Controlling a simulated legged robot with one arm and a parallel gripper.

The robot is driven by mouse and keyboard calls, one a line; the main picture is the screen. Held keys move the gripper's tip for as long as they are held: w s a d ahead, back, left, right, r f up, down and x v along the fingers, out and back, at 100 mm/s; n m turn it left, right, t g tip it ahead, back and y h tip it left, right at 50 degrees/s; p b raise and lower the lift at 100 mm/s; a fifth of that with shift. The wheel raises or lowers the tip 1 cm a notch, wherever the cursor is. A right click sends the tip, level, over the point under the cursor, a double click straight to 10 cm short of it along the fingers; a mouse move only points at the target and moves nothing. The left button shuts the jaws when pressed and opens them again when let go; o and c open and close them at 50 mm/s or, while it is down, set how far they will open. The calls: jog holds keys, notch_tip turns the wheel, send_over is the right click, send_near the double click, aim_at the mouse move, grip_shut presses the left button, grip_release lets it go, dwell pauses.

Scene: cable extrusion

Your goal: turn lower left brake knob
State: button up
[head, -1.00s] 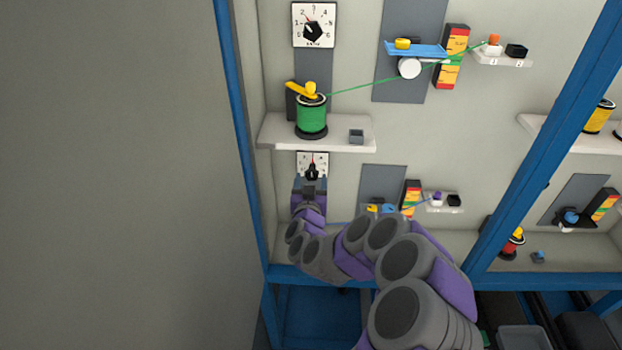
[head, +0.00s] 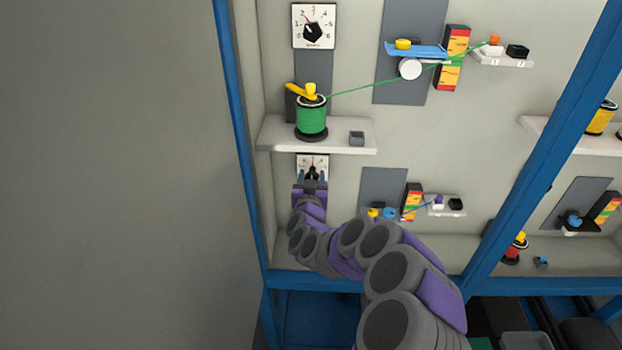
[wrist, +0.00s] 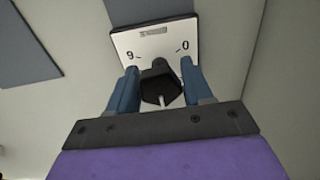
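The lower left brake knob (wrist: 160,88) is black with a pale pointer line and sits on a white dial plate with numbers. In the head view its dial (head: 312,160) is on the back wall, below the left shelf. My gripper (wrist: 158,92) is at the knob, with one blue finger on each side of it. The fingers are open, and thin gaps seem to remain beside the knob. In the head view my gripper (head: 312,178) covers the lower part of the dial.
The shelf (head: 340,146) with a green spool (head: 311,118) is just above my gripper. A blue frame post (head: 240,140) is to the left. A grey panel (head: 382,186) and a red-yellow-green gauge (head: 412,202) are to the right.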

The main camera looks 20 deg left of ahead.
jog(key=c, duration=0.5)
jog(key=shift+a+f+m, duration=0.1)
jog(key=shift+f+m, duration=0.05)
jog(key=shift+m, duration=0.25)
jog(key=m+b, duration=0.2)
jog(key=shift+m+b, duration=0.35)
jog(key=shift+m, duration=0.05)
jog(key=shift+m+b, duration=1.55)
jog(key=shift+m, duration=0.45)
jog(key=o, duration=0.9)
